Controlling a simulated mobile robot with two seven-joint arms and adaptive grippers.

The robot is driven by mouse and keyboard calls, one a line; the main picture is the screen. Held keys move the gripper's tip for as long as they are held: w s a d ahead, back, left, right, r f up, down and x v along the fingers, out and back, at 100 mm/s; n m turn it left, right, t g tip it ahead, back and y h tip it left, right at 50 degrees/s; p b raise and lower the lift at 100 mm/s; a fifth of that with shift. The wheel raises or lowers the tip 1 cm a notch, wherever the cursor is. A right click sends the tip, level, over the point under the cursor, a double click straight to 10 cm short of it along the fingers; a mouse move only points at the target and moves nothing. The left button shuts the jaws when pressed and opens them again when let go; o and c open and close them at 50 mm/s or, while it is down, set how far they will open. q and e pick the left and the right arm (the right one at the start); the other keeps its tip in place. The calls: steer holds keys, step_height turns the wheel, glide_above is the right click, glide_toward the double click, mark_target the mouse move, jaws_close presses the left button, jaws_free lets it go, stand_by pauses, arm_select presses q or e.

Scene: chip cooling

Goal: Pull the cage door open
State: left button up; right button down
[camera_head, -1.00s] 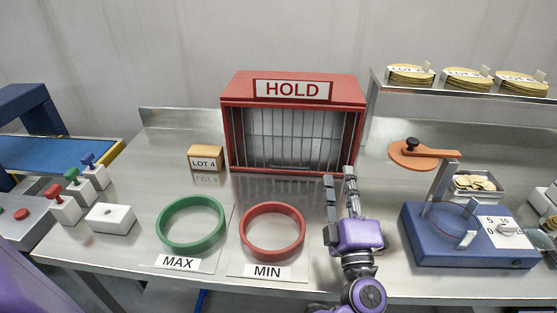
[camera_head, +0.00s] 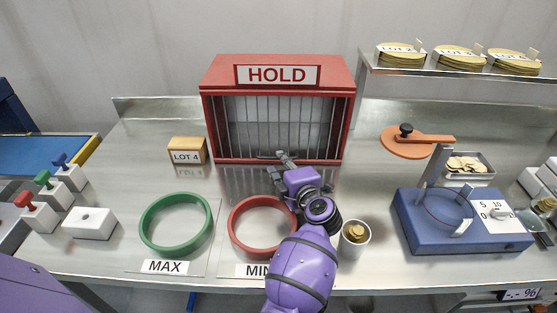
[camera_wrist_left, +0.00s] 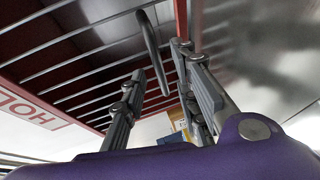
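The red cage (camera_head: 349,110) marked HOLD stands at the back of the steel table, and its barred door (camera_head: 235,125) is closed in front. A grey door handle (camera_wrist_left: 153,55) curves out from the bars at the door's low edge. My left gripper (camera_head: 276,166) is at the foot of the door, near this handle. In the left wrist view, its two fingers (camera_wrist_left: 165,100) are apart, with the handle's end between or just beyond them; contact cannot be told. My right gripper is not in view.
A green ring (camera_head: 148,225) and a red ring (camera_head: 236,232) lie in front of the cage. A LOT 4 block (camera_head: 187,151) stands left of it. A white cup (camera_head: 354,245) of chips and a blue device (camera_head: 420,235) are at right.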

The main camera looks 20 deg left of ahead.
arm_select(q)
steer(key=shift+x, duration=1.25)
steer(key=shift+s, duration=0.1)
jaws_close()
